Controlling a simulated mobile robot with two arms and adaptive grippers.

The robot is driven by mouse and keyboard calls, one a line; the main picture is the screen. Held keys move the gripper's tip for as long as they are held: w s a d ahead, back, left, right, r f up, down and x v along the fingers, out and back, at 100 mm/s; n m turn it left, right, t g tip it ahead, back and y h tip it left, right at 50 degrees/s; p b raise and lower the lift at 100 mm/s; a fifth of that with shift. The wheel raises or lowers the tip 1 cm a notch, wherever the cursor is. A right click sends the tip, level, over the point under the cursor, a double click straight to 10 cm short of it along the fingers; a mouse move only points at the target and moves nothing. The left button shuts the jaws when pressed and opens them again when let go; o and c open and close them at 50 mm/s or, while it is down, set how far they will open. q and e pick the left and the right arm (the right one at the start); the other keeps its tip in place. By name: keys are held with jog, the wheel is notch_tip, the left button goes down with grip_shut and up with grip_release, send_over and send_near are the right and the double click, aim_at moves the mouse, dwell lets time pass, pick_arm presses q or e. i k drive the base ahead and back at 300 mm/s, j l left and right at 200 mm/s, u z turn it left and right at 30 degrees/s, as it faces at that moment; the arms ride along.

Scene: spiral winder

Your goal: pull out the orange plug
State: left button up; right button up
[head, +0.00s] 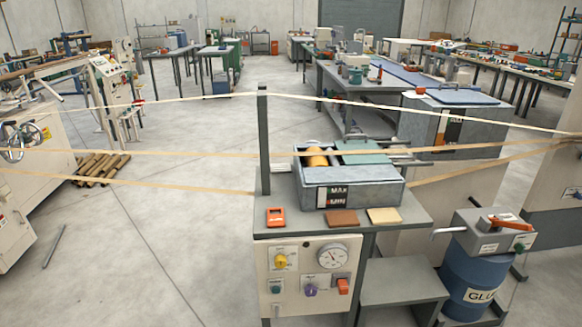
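An orange block-shaped piece, which looks like the plug (343,286), sits at the lower right of the pale control panel (291,262) on the front of the grey stand. It appears seated against a grey backing on the panel. It is too small to tell how far in it sits. Neither of my grippers is in view.
An orange handheld device (276,217) and two small sample blocks lie on the stand top before the glue tray (346,184). Paper strips stretch across at post height. A blue glue drum (471,280) and low grey step (401,283) stand right. The floor left is mostly clear.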

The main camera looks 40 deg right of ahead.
aim_at(343, 289)
jog(key=z, duration=1.55)
jog(key=i+l, duration=0.1)
jog(key=l, duration=1.4)
jog(key=i+l, duration=0.15)
jog(key=l, duration=0.6)
